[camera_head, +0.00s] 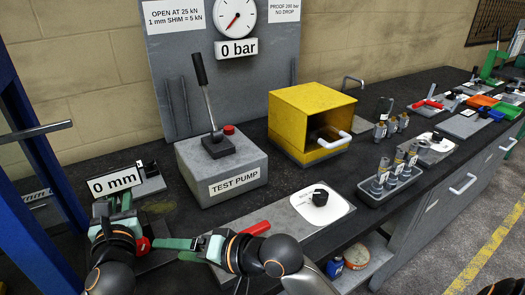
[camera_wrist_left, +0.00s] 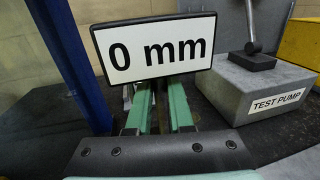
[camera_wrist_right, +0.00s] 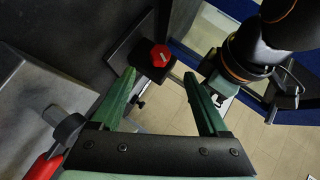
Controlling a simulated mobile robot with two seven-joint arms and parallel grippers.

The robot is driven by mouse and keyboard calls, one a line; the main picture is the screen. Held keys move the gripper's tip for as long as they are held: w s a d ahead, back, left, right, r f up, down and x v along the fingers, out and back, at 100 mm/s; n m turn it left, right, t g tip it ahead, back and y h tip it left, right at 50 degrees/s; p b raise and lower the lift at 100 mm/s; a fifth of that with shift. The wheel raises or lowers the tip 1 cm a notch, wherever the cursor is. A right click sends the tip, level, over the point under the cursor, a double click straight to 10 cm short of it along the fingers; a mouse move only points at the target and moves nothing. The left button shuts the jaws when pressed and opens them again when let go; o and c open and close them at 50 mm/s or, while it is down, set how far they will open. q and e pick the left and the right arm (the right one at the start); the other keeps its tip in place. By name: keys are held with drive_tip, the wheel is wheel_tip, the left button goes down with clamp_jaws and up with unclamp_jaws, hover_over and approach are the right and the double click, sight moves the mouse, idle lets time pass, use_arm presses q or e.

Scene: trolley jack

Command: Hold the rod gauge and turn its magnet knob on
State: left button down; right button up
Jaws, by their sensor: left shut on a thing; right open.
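The rod gauge shows its white "0 mm" display (camera_head: 114,181) at the left of the bench; the display (camera_wrist_left: 155,48) fills the upper middle of the left wrist view. My left gripper (camera_wrist_left: 155,100) is shut on the gauge just below the display; the gripped part is mostly hidden. The red magnet knob (camera_head: 142,245) sits low beside my left gripper, on a dark block, and shows as a red hexagon (camera_wrist_right: 160,56) in the right wrist view. My right gripper (camera_wrist_right: 159,76) is open and empty, its fingertips pointing at the knob, which appears just beyond the gap between them.
The grey test pump (camera_head: 222,172) stands behind my right gripper. A red handle (camera_head: 256,228) lies close by my right gripper. A yellow box (camera_head: 310,112) and a white plate with a black knob (camera_head: 320,197) are to the right. A blue post (camera_head: 35,150) stands at the left.

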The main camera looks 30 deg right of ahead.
drive_tip(key=w+d+r+m+t+h, duration=0.1)
drive_tip(key=w+d+r+m+t, duration=0.1)
drive_tip(key=d, duration=0.6)
drive_tip(key=w+d+r+m+t+h, duration=0.2)
drive_tip(key=w+d+r+m, duration=0.1)
drive_tip(key=d, duration=0.5)
drive_tip(key=w+d+r+m+t+h, duration=0.1)
drive_tip(key=w+d+r+m+t, duration=0.1)
drive_tip(key=d+r+m, duration=0.3)
drive_tip(key=shift+w+d+m, duration=0.5)
drive_tip(key=shift+d, duration=0.95)
